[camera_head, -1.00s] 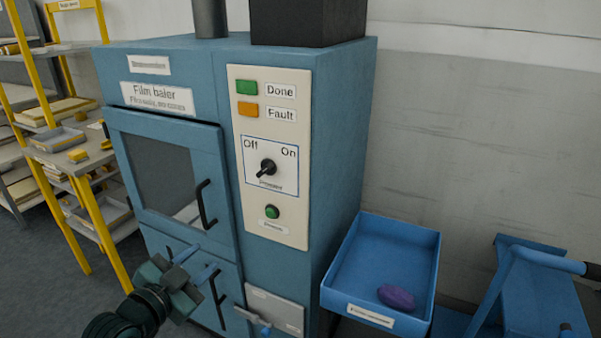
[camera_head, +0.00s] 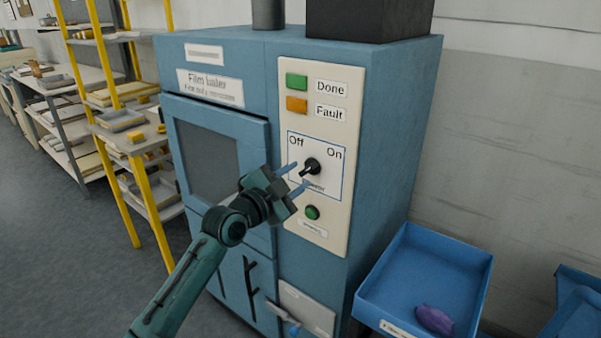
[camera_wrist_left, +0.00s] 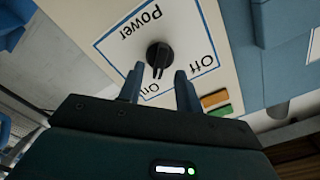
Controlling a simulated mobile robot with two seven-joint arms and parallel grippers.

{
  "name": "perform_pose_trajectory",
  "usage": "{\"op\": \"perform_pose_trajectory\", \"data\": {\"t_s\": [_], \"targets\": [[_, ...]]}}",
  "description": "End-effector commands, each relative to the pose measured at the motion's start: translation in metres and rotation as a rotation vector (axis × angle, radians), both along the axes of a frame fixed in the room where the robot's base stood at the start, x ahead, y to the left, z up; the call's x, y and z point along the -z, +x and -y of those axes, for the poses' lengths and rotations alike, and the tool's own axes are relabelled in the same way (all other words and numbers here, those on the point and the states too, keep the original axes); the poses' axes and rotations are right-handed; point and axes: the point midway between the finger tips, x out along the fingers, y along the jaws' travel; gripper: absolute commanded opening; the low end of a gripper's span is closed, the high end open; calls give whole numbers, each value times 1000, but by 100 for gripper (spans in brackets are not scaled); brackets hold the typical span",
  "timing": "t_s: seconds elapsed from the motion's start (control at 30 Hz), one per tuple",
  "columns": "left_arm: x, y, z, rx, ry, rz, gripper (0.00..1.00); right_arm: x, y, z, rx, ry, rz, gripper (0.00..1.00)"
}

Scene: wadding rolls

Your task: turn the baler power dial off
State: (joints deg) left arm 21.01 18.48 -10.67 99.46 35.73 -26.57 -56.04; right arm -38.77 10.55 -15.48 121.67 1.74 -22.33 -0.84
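The baler's black power dial (camera_head: 311,168) sits in a square marked Off at upper left and On at upper right, on the cream control panel (camera_head: 325,75). The dial also shows in the wrist view (camera_wrist_left: 158,54), upside down, with its bar directed toward On. My left gripper (camera_head: 297,178) is open, its two blue fingers held close to the dial's left side in the head view. In the wrist view the open left gripper (camera_wrist_left: 159,85) has its fingertips on either side of the bar's near end; contact cannot be told. My right gripper is out of view.
A green button (camera_head: 312,212) sits just below the dial. Green Done (camera_head: 297,82) and orange Fault (camera_head: 297,104) indicators are above it. The baler door (camera_head: 240,130) is left of the panel. A blue tray (camera_head: 455,265) with a purple item (camera_head: 434,320) stands at lower right.

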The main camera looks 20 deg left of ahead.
Motion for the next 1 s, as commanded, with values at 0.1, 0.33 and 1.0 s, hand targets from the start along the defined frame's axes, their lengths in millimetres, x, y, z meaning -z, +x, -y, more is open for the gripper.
{"op": "perform_pose_trajectory", "data": {"t_s": [0.1,0.33,1.0], "targets": [[0,13,4,-1,-1,0,35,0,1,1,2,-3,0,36],[1,21,8,-1,0,-1,35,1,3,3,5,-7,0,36],[1,21,7,-1,0,-1,0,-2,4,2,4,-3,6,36]]}}
